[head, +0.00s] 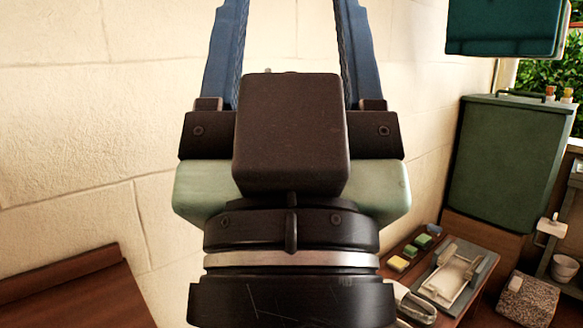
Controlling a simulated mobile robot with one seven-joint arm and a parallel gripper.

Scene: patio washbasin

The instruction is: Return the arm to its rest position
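My gripper (292,20) fills the middle of the head view, pointing up and away in front of a pale wall. Its two blue fingers stand well apart, with bare wall showing between them. The fingertips are cut off by the top edge of the picture. I see nothing held in the visible part of the gap. The dark wrist and pale green gripper body hide what lies behind them.
A brown wooden surface (75,292) is at lower left. At lower right, a wooden bench holds small coloured blocks (399,263) and a grey tray (473,262). A green box (506,160) and a speckled block (527,300) stand further right. A teal object (503,28) hangs at upper right.

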